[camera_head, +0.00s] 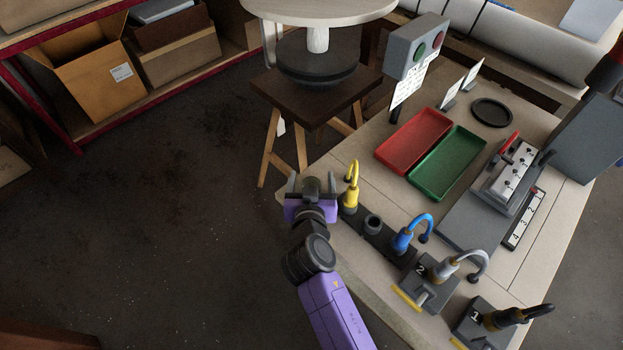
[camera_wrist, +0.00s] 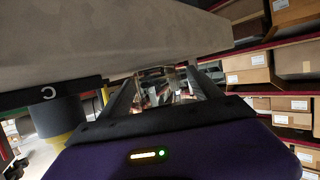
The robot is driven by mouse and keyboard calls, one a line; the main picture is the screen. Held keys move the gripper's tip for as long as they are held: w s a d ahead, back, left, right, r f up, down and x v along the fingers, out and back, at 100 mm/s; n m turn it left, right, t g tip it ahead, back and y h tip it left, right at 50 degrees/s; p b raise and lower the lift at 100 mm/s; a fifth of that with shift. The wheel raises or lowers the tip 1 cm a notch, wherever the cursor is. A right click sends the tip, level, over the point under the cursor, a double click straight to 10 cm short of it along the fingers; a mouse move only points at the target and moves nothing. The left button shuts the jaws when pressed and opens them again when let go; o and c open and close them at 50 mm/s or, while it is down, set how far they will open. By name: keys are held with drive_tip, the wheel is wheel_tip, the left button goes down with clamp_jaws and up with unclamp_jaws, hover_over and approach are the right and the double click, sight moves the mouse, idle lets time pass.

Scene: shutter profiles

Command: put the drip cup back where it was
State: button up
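My gripper (camera_head: 312,184) is at the left edge of the workbench, beside the yellow hooked tool (camera_head: 351,187). Its two fingers stand apart. In the wrist view, something dark and glassy shows between the fingers (camera_wrist: 163,86); I cannot tell whether it is an object or background. A grey cylinder (camera_wrist: 57,116) by a dark strip marked C shows at the left of the wrist view.
Red (camera_head: 414,140) and green (camera_head: 447,163) trays, a round black dish (camera_head: 491,112) and a button box (camera_head: 416,46) are farther back. Open floor lies left.

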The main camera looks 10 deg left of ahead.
drive_tip(key=shift+r, duration=0.2)
drive_tip(key=shift+s, duration=0.4)
drive_tip(key=v, duration=1.1)
drive_tip(key=shift+r, duration=0.15)
drive_tip(key=shift+d, duration=0.15)
